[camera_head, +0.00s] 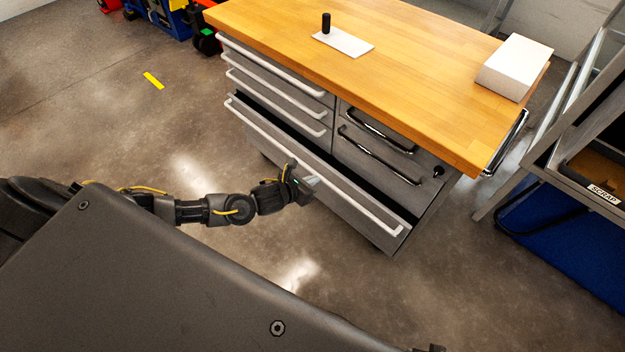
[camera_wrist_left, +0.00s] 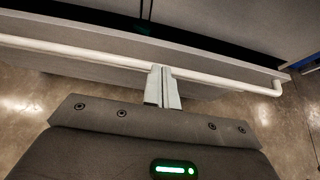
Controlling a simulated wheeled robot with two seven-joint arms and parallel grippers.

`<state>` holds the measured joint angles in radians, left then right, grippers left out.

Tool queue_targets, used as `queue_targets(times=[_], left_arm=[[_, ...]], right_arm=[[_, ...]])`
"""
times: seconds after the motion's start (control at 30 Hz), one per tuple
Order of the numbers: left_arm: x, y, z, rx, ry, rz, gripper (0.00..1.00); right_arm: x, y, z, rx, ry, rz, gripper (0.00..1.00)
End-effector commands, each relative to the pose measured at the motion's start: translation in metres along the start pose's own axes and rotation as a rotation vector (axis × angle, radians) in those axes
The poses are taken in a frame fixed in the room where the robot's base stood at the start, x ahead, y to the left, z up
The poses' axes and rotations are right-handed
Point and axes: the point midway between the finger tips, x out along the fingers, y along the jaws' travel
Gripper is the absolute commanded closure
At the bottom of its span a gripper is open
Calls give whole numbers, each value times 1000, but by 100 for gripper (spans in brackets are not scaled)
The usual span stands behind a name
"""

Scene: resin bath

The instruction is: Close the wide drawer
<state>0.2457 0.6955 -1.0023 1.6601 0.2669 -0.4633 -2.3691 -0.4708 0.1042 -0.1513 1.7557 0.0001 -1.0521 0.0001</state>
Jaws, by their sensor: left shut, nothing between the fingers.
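The wide drawer (camera_head: 350,198) is the bottom one of a grey cabinet and stands partly open, with a dark gap above its front. Its long white bar handle (camera_head: 375,213) runs along the front and also shows in the left wrist view (camera_wrist_left: 220,80). My left gripper (camera_head: 313,182) is at the middle of the drawer front, and its shut fingers (camera_wrist_left: 163,84) are at the handle bar. I cannot tell whether they touch it. Nothing shows between the fingers. My right gripper is not in view.
The cabinet's wooden top (camera_head: 400,60) carries a white plate (camera_head: 345,43) with a black cylinder (camera_head: 326,23) and a white box (camera_head: 514,66). A rack with a scrap bin (camera_head: 598,185) stands at the right. The concrete floor (camera_head: 130,130) at left is mostly clear.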

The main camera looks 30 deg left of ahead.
Motion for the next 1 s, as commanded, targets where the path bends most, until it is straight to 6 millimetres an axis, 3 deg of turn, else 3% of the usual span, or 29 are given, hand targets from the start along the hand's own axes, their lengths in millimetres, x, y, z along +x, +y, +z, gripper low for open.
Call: queue_targets(times=[0.2,0.4,1.0], left_arm=[[40,0,-1,-2,-1,0,100],[64,-1,-1,-2,-1,-1,100],[72,5,0,-7,0,9,100]], right_arm=[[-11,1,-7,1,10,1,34],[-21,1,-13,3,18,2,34],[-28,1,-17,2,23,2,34]])
